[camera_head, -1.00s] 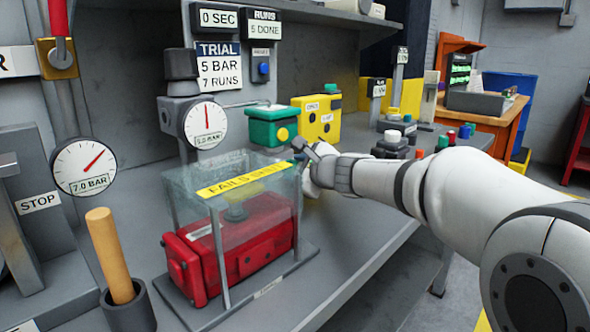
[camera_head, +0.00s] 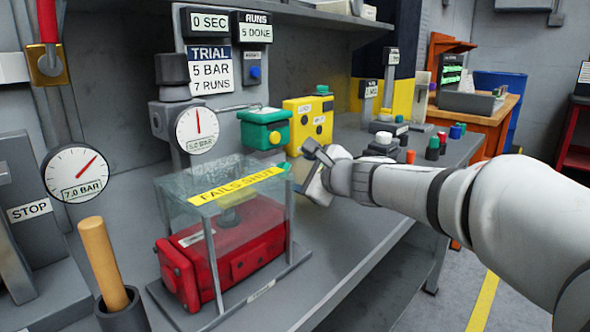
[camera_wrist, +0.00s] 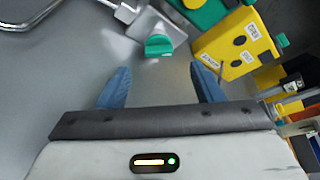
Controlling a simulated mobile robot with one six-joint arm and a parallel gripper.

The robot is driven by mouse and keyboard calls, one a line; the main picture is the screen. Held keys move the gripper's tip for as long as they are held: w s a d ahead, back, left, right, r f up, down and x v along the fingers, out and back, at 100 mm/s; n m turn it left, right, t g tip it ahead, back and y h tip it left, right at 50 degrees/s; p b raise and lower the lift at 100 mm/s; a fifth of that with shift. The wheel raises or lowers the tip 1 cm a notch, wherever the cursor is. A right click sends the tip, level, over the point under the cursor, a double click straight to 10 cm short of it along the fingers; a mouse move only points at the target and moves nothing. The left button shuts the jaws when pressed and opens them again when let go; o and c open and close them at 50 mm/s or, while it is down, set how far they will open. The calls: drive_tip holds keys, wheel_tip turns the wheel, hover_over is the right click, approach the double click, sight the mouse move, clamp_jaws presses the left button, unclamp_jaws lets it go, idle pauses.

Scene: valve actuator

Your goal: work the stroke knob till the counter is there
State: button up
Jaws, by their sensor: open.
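The runs counter (camera_head: 257,28) at the top of the panel reads 5 DONE. The trial card (camera_head: 210,67) reads 5 BAR, 7 RUNS. A green knob (camera_wrist: 159,46), which looks like the stroke knob, sits on a grey block in the wrist view. It lies ahead of my gripper (camera_wrist: 160,78), between the lines of its two blue fingers and apart from them. My gripper is open and empty. In the head view my gripper (camera_head: 312,156) is beside the right end of the clear guard, largely covering the knob area.
A clear guard (camera_head: 238,185) marked FAILS SHUT covers a red actuator (camera_head: 230,255). A green box (camera_head: 265,130) and yellow box (camera_head: 309,124) stand behind my gripper. The timer (camera_head: 209,21) reads 0 SEC. Coloured buttons stand on the bench to the right.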

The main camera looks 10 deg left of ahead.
drive_tip(key=shift+v, duration=0.75)
